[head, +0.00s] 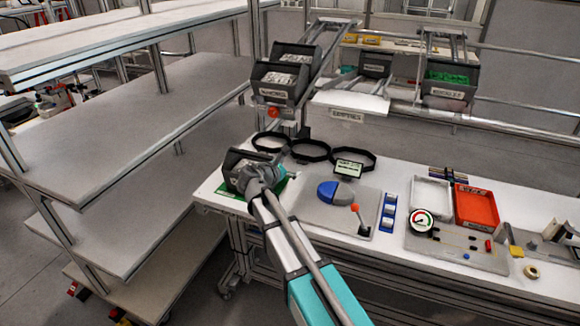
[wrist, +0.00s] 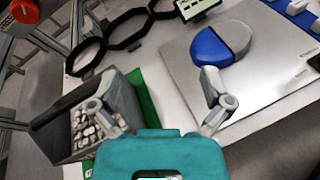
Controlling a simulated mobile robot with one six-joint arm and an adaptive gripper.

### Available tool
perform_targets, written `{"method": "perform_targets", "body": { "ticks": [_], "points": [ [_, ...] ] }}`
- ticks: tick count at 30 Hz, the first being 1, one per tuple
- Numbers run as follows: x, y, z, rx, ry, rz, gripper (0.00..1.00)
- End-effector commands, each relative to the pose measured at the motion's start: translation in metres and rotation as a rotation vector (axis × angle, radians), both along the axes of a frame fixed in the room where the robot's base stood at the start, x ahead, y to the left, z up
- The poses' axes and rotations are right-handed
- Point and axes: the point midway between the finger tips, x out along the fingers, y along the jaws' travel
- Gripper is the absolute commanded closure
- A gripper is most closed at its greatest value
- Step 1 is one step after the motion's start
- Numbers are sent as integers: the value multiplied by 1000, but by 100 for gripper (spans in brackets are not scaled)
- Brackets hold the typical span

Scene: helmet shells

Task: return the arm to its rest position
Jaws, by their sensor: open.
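My gripper (wrist: 160,105) is open in the wrist view, with its two grey fingers spread and nothing between them. In the head view my gripper (head: 256,178) is above the left end of the white workbench, over a dark bin that it partly hides. The dark bin (wrist: 65,140) holds small pale pieces and sits at the left finger on a green mat (wrist: 146,100); whether the finger touches it I cannot tell. A blue and grey helmet shell (head: 330,192) lies on a grey plate to the right; the shell also shows in the wrist view (wrist: 215,45).
Black ring holders (head: 310,150) stand behind the gripper. A lever with an orange knob (head: 358,215) is on the plate. Dark bins (head: 283,82) hang on a rack above. Empty grey shelves (head: 120,130) stand to the left. A red tray (head: 476,205) and a white tray (head: 432,196) are farther right.

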Motion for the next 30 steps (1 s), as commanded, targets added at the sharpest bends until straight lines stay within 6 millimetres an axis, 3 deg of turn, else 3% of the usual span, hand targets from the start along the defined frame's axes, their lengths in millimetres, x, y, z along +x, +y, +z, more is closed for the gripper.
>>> {"method": "perform_targets", "body": {
  "ticks": [8,14,20,24,30],
  "points": [
    [-3,-8,-2,32,-1,-22,1],
    [-22,-49,-16,220,-11,-151,1],
    [-63,-112,-43,563,-41,-426,1],
    [-101,-149,-63,816,-73,-674,1],
    [-160,-185,-83,1130,-129,-1061,1]
  ]
}}
